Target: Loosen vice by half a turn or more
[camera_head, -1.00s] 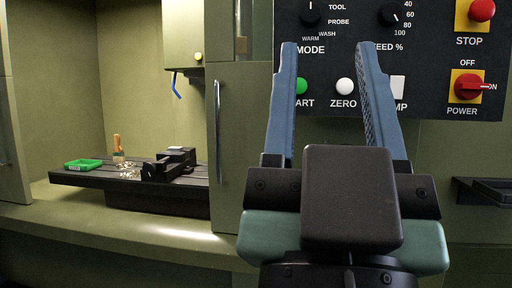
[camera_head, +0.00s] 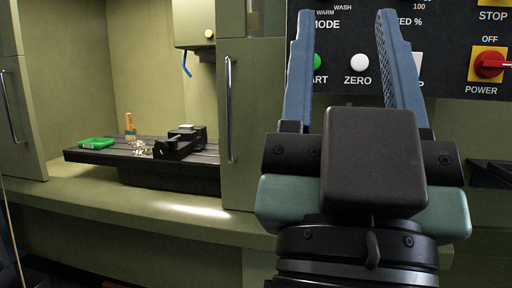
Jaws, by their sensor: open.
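The vice (camera_head: 181,142) is black and sits on the dark slotted machine table (camera_head: 92,155) inside the green enclosure, left of centre. A light-coloured piece shows at its top. Its handle cannot be made out clearly at this distance. My gripper (camera_head: 344,62) has two blue fingers pointing up, spread apart, with nothing between them. It is on the right, in front of the control panel and well away from the vice.
The enclosure opening is clear. A door with a handle (camera_head: 229,110) stands between it and the control panel (camera_head: 450,65). A blue nozzle (camera_head: 186,65) hangs above.

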